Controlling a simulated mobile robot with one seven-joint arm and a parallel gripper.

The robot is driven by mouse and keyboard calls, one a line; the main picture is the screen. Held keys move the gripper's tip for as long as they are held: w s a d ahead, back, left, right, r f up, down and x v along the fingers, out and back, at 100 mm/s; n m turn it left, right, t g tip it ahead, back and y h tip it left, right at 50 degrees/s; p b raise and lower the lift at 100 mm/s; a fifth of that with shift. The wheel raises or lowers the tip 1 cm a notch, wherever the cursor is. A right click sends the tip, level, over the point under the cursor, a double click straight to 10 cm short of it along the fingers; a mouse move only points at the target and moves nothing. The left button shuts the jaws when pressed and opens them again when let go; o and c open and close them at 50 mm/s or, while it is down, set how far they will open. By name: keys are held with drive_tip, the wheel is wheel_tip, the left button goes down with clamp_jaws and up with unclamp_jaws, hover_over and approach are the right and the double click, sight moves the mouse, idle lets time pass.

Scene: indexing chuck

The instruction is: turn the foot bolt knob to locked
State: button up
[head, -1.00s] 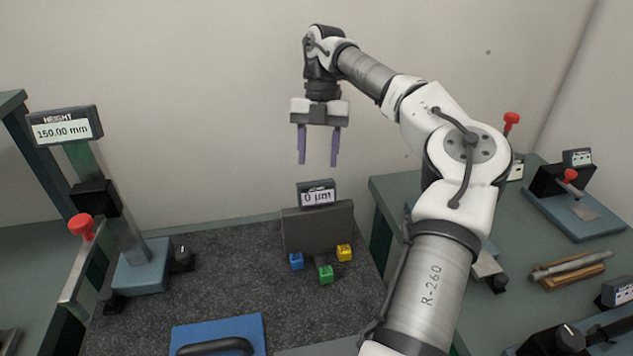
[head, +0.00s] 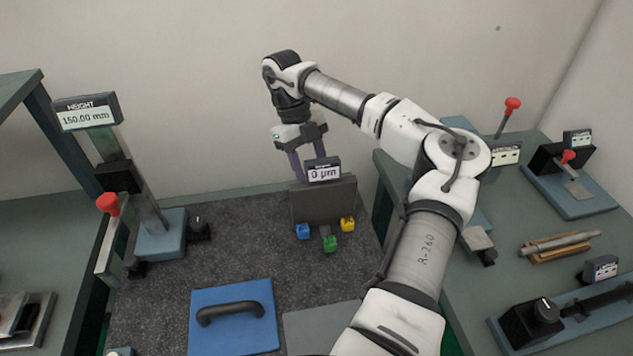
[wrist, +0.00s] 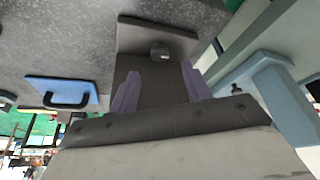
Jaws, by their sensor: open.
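A small black knob (head: 199,226) with a light mark on top sits at the right of the blue-grey foot (head: 160,236) of the height gauge. It looks like the foot bolt knob, but I see no label on it. In the wrist view a small dark knob (wrist: 236,88) shows beside a blue-grey base (wrist: 285,95). My gripper (head: 308,160) is open and empty, with its purple fingers pointing down near the grey block with the 0 µm display, well right of and above the knob. The fingers also show in the wrist view (wrist: 160,72).
A blue plate with a black handle (head: 232,310) lies in front. The height gauge display (head: 86,117) reads 150.00 mm. Dark mat between is clear.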

drive_tip(key=p+x, duration=0.1)
drive_tip(key=x, duration=0.5)
drive_tip(key=shift+p, duration=0.35)
drive_tip(key=shift+c, duration=0.2)
drive_tip(key=c, duration=0.9)
drive_tip(key=shift+f+m+b, duration=0.1)
drive_tip(key=shift+m+b, duration=0.3)
drive_tip(key=shift+m, duration=0.1)
drive_tip(key=shift+c, duration=0.2)
drive_tip(key=shift+m, duration=0.3)
drive_tip(key=o, duration=1)
drive_tip(key=shift+y, duration=0.3)
